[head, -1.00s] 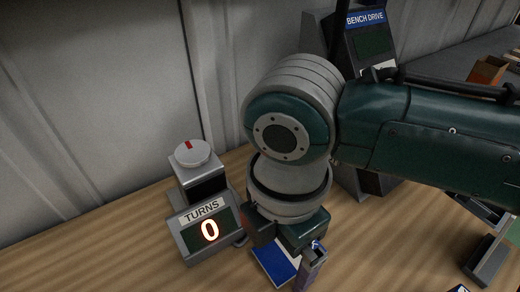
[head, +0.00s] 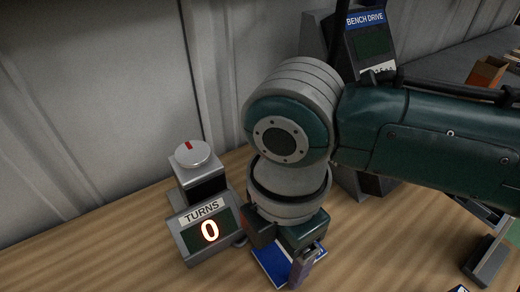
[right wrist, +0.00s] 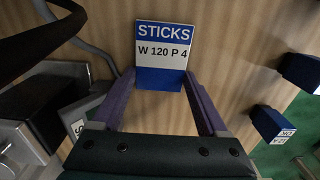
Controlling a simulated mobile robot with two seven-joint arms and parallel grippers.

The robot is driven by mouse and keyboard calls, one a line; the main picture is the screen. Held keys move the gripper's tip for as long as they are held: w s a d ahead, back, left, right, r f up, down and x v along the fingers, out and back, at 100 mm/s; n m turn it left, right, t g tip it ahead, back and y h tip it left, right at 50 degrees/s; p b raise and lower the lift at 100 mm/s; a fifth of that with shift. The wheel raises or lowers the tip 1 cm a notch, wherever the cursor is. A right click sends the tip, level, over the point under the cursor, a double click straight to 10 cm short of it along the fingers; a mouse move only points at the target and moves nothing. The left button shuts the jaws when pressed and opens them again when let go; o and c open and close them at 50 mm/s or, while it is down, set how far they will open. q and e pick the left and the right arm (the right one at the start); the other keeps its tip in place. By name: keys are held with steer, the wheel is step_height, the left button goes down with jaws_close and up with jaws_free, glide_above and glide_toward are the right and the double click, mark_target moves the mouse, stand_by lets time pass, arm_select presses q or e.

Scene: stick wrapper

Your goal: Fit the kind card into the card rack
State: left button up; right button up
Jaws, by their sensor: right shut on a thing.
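The kind card (right wrist: 161,55), a blue and white plate reading "STICKS W 120 P 4", shows in the right wrist view between my purple fingertips. It also shows in the head view (head: 270,260), partly hidden under the wrist. My right gripper (right wrist: 160,84) is shut on its side edges. In the head view the right gripper (head: 289,262) points down low over the table; whether the card touches the wood is unclear. I cannot pick out the card rack for sure. My left gripper is not in view.
The "BENCH DRIVE" unit (head: 369,45) stands behind my arm. A dark bracket (head: 487,261) is at right. Blue blocks (right wrist: 272,123) lie right in the wrist view.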

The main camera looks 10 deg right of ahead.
steer(key=shift+c, duration=0.9)
steer(key=shift+r, duration=0.1)
